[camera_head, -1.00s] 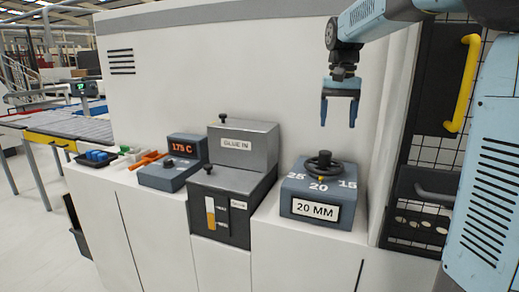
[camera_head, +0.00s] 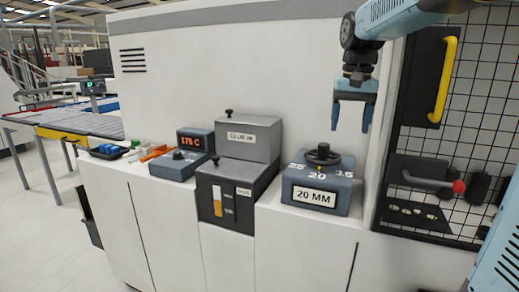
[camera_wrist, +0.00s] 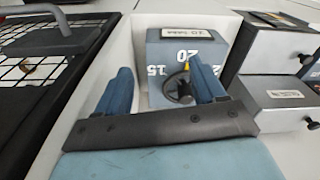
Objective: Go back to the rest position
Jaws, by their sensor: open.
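My gripper (camera_head: 352,115) hangs from the arm at the upper right in the head view, fingers pointing down, open and empty. It is above and to the right of the blue-grey dial box (camera_head: 318,180) and apart from it. The box has a dark handwheel (camera_head: 323,154) on top, a scale with 25, 20 and 15, and a front label reading 20 MM. In the wrist view the box (camera_wrist: 208,55) lies beyond and between the two blue fingers (camera_wrist: 160,85), and the handwheel (camera_wrist: 178,88) shows close to the right finger.
A grey glue unit (camera_head: 250,140) stands left of the dial box, then a 175 C display unit (camera_head: 180,160). Small coloured parts lie farther left. A mesh panel with a yellow handle (camera_head: 443,80) and a red-knobbed lever (camera_head: 458,186) is at the right. The white wall (camera_head: 210,60) is behind.

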